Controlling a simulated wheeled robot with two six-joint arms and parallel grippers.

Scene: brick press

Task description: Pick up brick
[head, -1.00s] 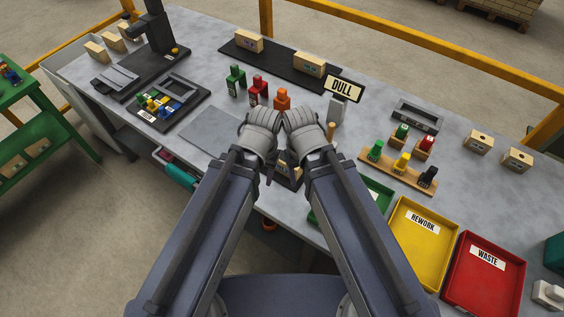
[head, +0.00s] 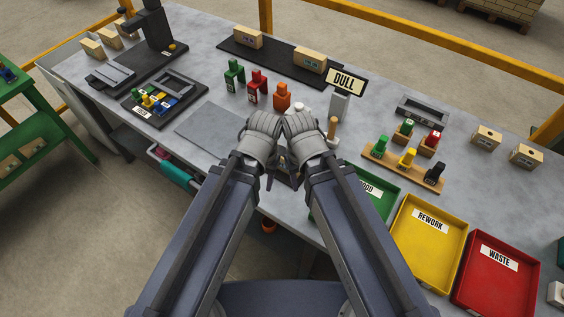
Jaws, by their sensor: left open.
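Tan bricks with dark marks stand in several places. Two sit on the black strip at the back, a left one (head: 248,38) and a right one (head: 310,60). Two more, a nearer one (head: 526,155) and a farther one (head: 486,138), stand at the right of the bench. My left gripper (head: 268,180) is open, low between my two forearms near the bench's front edge. My right gripper is mostly hidden behind its own wrist and arm, so its jaws cannot be read. Whatever lies between the grippers is largely hidden.
Green, yellow REWORK (head: 428,242) and red WASTE (head: 497,270) trays line the front right. A DULL sign (head: 345,82), coloured stamps, a wooden rack (head: 402,168) and a black tray (head: 165,100) stand around. A grey plate (head: 210,128) lies bare left of my wrists.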

